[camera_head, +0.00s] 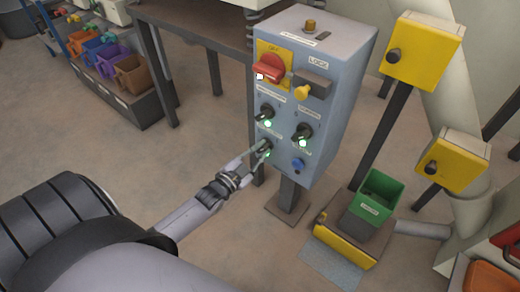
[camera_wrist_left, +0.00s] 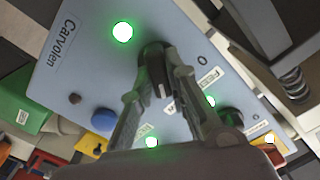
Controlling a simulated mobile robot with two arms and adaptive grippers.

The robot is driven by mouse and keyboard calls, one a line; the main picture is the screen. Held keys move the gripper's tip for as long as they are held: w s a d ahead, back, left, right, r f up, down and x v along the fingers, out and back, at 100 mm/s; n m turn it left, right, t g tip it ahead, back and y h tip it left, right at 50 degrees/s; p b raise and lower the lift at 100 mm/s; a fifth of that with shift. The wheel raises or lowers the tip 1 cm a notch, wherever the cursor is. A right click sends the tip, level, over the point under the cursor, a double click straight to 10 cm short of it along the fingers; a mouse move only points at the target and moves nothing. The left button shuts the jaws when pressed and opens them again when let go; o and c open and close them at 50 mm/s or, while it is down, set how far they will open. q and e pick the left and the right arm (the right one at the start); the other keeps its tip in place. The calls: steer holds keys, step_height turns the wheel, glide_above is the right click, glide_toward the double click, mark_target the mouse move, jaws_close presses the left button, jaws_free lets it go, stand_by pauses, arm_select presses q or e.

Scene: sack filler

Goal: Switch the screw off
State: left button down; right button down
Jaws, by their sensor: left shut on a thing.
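The grey-blue control box (camera_head: 285,184) stands on a post with several black rotary knobs and lit green lamps on its face. My left gripper (camera_head: 264,151) reaches its lower left knob (camera_head: 265,145). In the left wrist view the fingers of my left gripper (camera_wrist_left: 157,92) close around a black knob (camera_wrist_left: 154,58), one on each side. A green lamp (camera_wrist_left: 122,32) glows beside it. The small labels are too blurred to tell which knob is the screw's. An upper left knob (camera_head: 265,112) and a right knob (camera_head: 303,133) are free. My right gripper is not in view.
A blue button (camera_head: 298,165) is at lower right. Yellow boxes (camera_head: 424,50) and a green bin (camera_head: 380,188) stand to the right.

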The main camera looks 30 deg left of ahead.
arm_select(q)
steer(key=shift+r+n+p, duration=0.15)
steer(key=shift+n+p, duration=0.6)
steer(key=shift+n, duration=0.45)
steer(key=shift+a+n+p, duration=0.1)
steer(key=shift+n+p, duration=0.3)
steer(key=shift+n, duration=0.5)
steer(key=n+p, duration=0.1)
steer(key=n, duration=0.1)
steer(key=shift+n, duration=0.3)
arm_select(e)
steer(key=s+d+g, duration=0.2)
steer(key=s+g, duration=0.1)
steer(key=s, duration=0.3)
arm_select(q)
steer(key=shift+n, duration=1)
steer(key=shift+a+n+p, duration=0.1)
steer(key=shift+n+p, duration=0.25)
steer(key=shift+n, duration=1.65)
steer(key=shift+f+n, duration=0.2)
steer(key=shift+n, duration=0.8)
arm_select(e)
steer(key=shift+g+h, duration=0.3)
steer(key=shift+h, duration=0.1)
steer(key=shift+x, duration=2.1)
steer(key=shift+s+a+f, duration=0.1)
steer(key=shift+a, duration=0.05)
arm_select(q)
steer(key=c, duration=1.6)
jaws_free()
